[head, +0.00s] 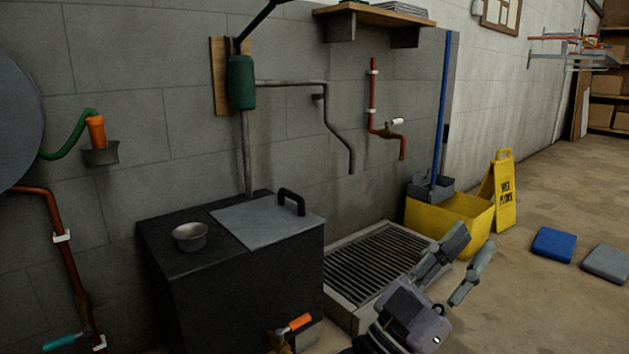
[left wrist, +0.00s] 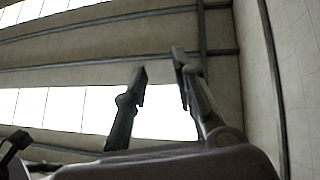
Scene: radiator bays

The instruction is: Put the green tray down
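No green tray shows in either view. My left gripper (head: 470,247) is in the lower right of the head view, in front of the floor grate and the yellow bucket. Its two fingers stand apart with nothing between them. In the left wrist view the same gripper (left wrist: 160,64) has its fingers spread and empty, against ceiling beams and bright windows. My right gripper is not in view.
A dark box (head: 235,310) with a metal cup (head: 190,236) and a handled lid (head: 268,222) stands by the wall. Beside it lies a floor grate (head: 345,262). A yellow bucket (head: 440,218), wet-floor sign (head: 504,195), blue pad (head: 553,244) and grey pad (head: 606,263) are at right.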

